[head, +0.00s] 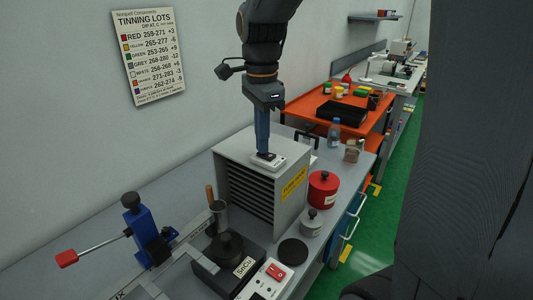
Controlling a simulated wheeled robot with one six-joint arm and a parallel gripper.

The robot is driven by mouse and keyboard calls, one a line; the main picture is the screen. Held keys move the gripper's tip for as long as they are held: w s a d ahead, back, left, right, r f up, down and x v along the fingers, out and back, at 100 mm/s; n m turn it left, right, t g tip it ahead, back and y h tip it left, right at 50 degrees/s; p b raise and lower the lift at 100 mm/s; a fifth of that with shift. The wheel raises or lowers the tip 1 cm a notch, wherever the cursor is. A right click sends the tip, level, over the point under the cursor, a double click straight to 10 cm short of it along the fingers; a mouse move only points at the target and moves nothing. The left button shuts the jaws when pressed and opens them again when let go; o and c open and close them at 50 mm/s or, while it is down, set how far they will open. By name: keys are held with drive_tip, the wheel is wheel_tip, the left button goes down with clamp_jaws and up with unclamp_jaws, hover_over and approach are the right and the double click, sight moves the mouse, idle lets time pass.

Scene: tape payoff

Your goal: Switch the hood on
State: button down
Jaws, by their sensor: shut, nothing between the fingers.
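The hood looks to be the grey louvred box (236,187) with a yellow label (293,184) on the bench. A small white switch plate (277,161) with a dark part and a tiny label lies on its top. My gripper (263,150) points straight down at this plate, with its blue fingers shut and empty. The fingertips are at or just above the dark part of the switch; I cannot tell whether they touch. They hide some of the switch, so its position cannot be read.
A blue clamp stand (145,235) is at left. A bottle (334,132) stands behind.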

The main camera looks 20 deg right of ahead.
wheel_tip(320, 180, up, 7)
drive_tip(key=p, duration=0.6)
idle(0.5)
drive_tip(key=shift+f, duration=0.1)
